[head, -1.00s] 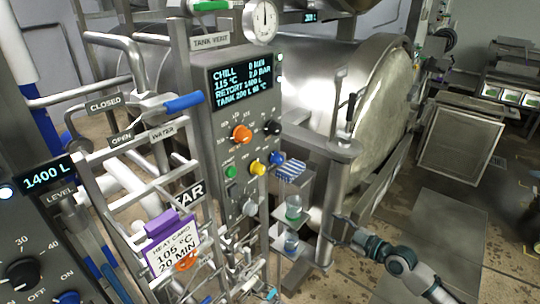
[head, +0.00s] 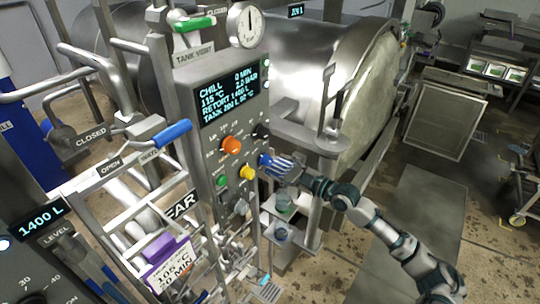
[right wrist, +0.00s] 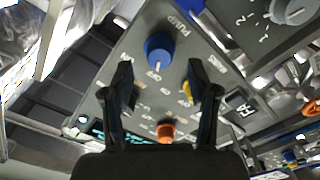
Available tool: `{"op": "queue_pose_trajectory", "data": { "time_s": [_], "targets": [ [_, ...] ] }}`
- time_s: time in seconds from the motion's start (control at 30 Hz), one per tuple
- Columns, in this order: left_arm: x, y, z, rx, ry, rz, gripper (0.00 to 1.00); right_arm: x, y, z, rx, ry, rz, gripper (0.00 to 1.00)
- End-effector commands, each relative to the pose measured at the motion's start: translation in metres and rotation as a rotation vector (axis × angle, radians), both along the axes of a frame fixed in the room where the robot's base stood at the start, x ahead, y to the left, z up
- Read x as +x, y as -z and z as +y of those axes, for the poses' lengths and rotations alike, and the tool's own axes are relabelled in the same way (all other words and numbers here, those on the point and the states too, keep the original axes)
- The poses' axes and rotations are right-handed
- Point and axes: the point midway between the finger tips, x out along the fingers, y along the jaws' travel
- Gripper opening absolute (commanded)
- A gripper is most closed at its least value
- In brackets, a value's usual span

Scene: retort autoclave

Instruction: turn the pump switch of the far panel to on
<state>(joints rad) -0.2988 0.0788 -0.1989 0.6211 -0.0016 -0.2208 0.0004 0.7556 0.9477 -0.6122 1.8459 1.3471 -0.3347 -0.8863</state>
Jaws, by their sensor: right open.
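The far panel (head: 192,110) is a grey upright box with a lit display (head: 233,97) and several coloured knobs. The pump switch is a blue knob at the panel's right edge (head: 264,160). In the right wrist view the blue knob (right wrist: 158,50) sits beside the word PUMP, with its white mark toward OFF. My right gripper (head: 285,170) is close in front of the knob, pointing at the panel. In the right wrist view the open fingers (right wrist: 160,85) stand to either side below the knob, empty and apart from it. My left gripper is not in view.
An orange knob (head: 231,145), a black knob (head: 261,131) and a yellow knob (head: 247,172) sit near the blue one. Pipes and a rail frame crowd the left. A large steel vessel (head: 300,60) stands behind.

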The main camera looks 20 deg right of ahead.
Motion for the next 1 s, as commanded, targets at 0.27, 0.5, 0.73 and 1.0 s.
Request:
{"op": "queue_pose_trajectory", "data": {
  "time_s": [0.27, 0.5, 0.73, 1.0],
  "targets": [
    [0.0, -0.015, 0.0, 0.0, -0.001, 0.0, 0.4, 0.034, -0.001, 0.025, 0.002, 0.001, 0.001, 0.59],
    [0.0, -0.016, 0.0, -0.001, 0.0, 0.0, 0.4, 0.039, 0.001, 0.03, -0.001, 0.001, 0.001, 0.59],
    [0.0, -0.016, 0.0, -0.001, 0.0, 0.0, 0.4, 0.039, 0.001, 0.03, -0.001, 0.001, 0.001, 0.39],
    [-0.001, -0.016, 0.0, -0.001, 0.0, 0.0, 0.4, 0.039, 0.001, 0.03, 0.0, 0.001, 0.002, 0.0]
  ]
}}
